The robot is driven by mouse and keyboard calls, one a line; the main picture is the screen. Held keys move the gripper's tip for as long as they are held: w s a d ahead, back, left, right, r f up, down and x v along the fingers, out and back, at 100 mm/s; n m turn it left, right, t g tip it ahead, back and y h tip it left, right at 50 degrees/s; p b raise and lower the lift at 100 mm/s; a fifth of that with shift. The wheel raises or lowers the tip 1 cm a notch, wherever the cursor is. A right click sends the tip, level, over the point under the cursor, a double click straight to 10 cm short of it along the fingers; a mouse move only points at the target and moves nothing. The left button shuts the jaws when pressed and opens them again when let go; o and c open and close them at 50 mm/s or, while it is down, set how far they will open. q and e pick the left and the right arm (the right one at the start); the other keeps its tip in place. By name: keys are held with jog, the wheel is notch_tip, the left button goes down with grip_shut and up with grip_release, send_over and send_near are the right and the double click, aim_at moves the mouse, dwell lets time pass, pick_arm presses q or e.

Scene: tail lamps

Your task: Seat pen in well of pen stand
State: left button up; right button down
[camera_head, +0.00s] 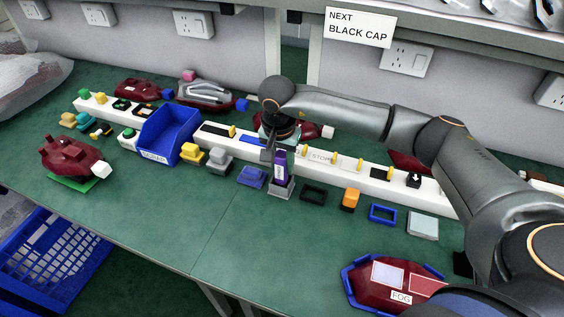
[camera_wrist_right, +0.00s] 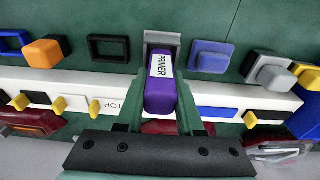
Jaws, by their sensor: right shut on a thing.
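The purple pen (camera_head: 280,167), with a white label reading PRIMER, stands about upright below my right gripper (camera_head: 277,150). It also shows in the right wrist view (camera_wrist_right: 160,95), between the two fingers of my right gripper (camera_wrist_right: 160,112), which is shut on it. The grey pen stand (camera_head: 281,191) is directly under the pen; its grey rim shows behind the pen in the right wrist view (camera_wrist_right: 162,36). The pen's lower end meets the stand's top in the picture. The well is hidden, so I cannot tell how deep the pen sits. My left gripper is not in view.
A long white rail (camera_head: 325,158) with yellow tabs runs behind the stand. A blue block (camera_head: 252,176) and a black frame (camera_head: 313,195) flank the stand. A blue bin (camera_head: 168,135) is left; a red FOG lamp (camera_head: 385,278) lies front right. The front-middle mat is clear.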

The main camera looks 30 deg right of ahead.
jog(key=shift+f+b, duration=0.95)
jog(key=shift+f, duration=0.1)
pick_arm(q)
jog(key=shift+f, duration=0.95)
pick_arm(e)
jog(key=shift+c, duration=2.3)
grip_release()
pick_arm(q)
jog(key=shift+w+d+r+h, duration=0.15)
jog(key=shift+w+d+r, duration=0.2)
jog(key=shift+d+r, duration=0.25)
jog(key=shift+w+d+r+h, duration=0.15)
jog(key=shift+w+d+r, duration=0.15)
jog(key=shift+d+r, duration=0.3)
pick_arm(e)
jog(key=r, duration=0.8)
jog(key=s+a+r, duration=0.1)
jog(key=r, duration=0.3)
jog(key=shift+a+r, duration=0.1)
jog(key=shift+r, duration=0.15)
